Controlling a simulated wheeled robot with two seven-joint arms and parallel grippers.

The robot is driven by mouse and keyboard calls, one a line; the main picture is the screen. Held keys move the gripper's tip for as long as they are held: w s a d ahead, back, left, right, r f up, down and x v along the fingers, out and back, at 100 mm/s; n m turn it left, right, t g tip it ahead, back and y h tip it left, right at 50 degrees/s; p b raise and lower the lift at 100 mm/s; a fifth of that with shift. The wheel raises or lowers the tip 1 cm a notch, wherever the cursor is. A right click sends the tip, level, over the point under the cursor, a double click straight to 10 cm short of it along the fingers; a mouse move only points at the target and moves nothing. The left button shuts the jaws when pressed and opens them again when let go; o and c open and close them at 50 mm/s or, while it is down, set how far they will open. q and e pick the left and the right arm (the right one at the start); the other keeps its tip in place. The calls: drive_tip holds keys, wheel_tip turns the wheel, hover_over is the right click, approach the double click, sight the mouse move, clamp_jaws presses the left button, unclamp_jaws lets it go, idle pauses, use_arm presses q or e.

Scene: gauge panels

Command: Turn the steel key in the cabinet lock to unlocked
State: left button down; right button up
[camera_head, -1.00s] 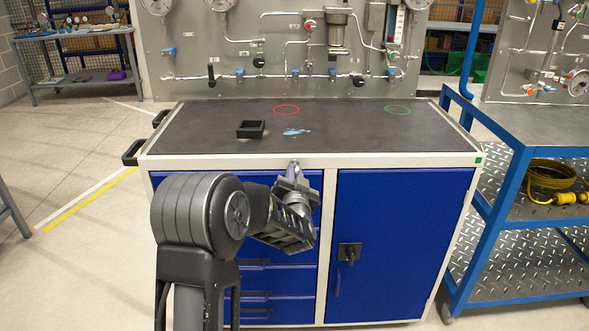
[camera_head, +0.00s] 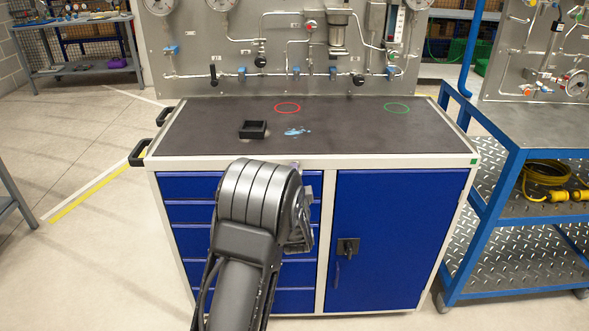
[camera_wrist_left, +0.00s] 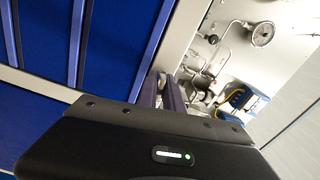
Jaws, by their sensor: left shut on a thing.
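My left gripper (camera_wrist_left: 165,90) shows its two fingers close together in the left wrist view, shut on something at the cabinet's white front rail. In the head view the gripper (camera_head: 298,172) is mostly behind my forearm, its tips at the rail above the post between drawers and door. The thing held, at the lock place, fits the steel key, but the key and its turn angle are hidden. The cabinet (camera_head: 404,240) has a blue door, shut, with a black handle plate (camera_head: 347,246). My right gripper is out of view.
The dark worktop (camera_head: 350,135) holds a black square holder (camera_head: 252,129), a blue smear, and red and green rings. A gauge panel (camera_head: 270,60) stands behind it. A blue trolley (camera_head: 515,150) stands close on the right. Floor on the left is clear.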

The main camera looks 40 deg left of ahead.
use_arm(q)
drive_tip(key=shift+m+p, duration=0.45)
drive_tip(key=shift+m, duration=0.55)
drive_tip(key=c, duration=1.5)
unclamp_jaws()
drive_tip(key=shift+d, duration=0.1)
drive_tip(key=v, duration=0.7)
drive_tip(key=shift+s+d, duration=0.2)
drive_tip(key=shift+s, duration=0.1)
